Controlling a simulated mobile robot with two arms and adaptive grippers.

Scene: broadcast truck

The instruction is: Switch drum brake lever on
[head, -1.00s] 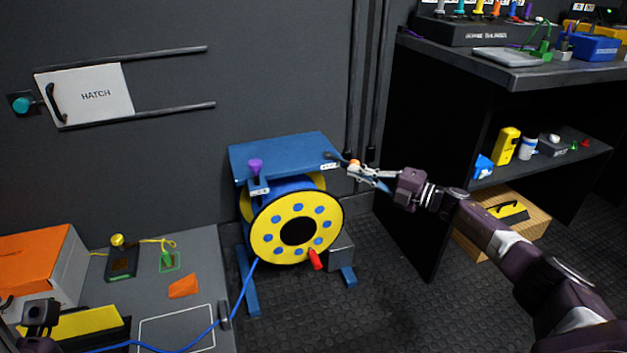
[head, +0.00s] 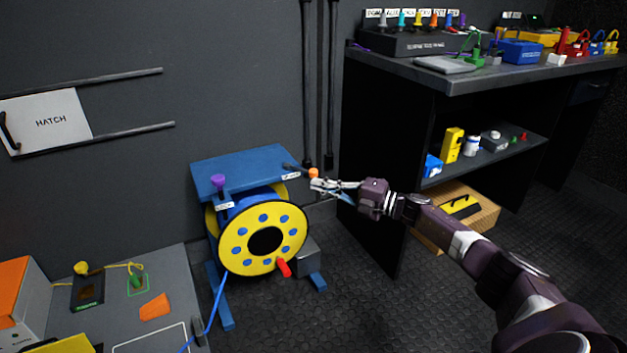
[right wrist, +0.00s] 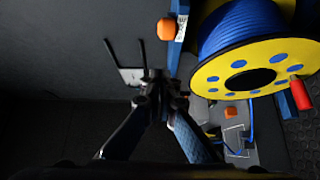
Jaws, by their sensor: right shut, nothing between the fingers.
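The cable drum (head: 264,241) has a yellow flange and blue cable under a blue top plate (head: 240,168). A short dark lever with an orange knob (head: 314,173) sticks out from the plate's right end, beside a white label too small to read. The orange knob also shows in the right wrist view (right wrist: 166,29). A purple knob (head: 218,180) stands at the plate's front left, above another label. My right gripper (head: 317,185) is shut and empty, just below the orange knob; contact cannot be told. Its fingers also show in the right wrist view (right wrist: 160,88). My left gripper is out of view.
A red crank handle (head: 284,268) juts from the drum's front. A grey table (head: 180,285) stands at the lower left. A black shelf unit (head: 375,150) with a worktop stands at right. The hatch (head: 50,121) is on the wall. Floor in front of the drum is clear.

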